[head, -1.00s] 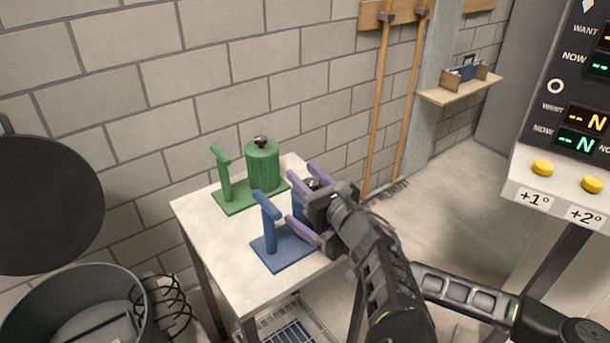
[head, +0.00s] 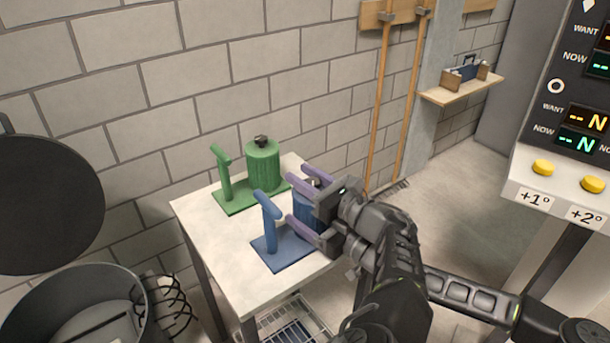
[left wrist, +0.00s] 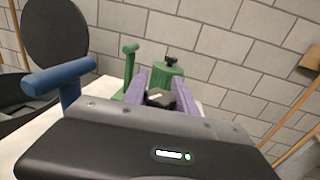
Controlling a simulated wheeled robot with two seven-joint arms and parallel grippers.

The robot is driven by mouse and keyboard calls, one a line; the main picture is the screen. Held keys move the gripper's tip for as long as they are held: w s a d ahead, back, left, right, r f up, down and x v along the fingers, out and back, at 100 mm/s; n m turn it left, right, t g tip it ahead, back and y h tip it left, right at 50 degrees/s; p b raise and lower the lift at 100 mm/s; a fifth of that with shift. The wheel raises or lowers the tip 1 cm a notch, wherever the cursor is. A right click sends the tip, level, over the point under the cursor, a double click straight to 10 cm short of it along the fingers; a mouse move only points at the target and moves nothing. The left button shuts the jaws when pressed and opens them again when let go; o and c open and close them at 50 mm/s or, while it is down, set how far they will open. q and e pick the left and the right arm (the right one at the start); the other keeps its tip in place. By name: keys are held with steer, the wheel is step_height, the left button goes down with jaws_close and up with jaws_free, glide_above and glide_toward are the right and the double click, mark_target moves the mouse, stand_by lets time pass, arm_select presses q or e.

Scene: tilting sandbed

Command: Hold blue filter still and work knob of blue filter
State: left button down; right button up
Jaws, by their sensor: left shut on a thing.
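The blue filter (head: 304,208) is a blue canister on a flat blue base plate (head: 283,252). An upright blue handle post (head: 269,222) stands at the plate's left side. My left gripper (head: 302,207) reaches in from the right with its purple fingers on either side of the canister, shut on it. They and the gripper body cover much of the canister. In the left wrist view the dark knob (left wrist: 160,97) shows between the purple fingers, and the blue handle (left wrist: 60,77) is at left. My right gripper is not in view.
A green filter (head: 263,167) with its own post stands close behind on the same white table (head: 213,243). A round dark bin (head: 75,305) is at lower left. A panel with yellow buttons (head: 543,168) stands at right. The table's front left is clear.

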arm_select(q)
steer(key=n+g+y, duration=0.1)
steer(key=a+n+g+y, duration=0.1)
steer(key=shift+s+r+n+g, duration=0.1)
steer(key=shift+s+n+g, duration=0.05)
steer(key=shift+n+g, duration=0.2)
steer(key=shift+s+d+n+g+y, duration=0.15)
steer(key=shift+s+n+g+y, duration=0.1)
steer(key=shift+g+y, duration=0.35)
steer(key=c, duration=1)
jaws_free()
step_height(320, 180, up, 10)
steer(key=shift+d+f, duration=0.1)
steer(key=shift+o, duration=0.2)
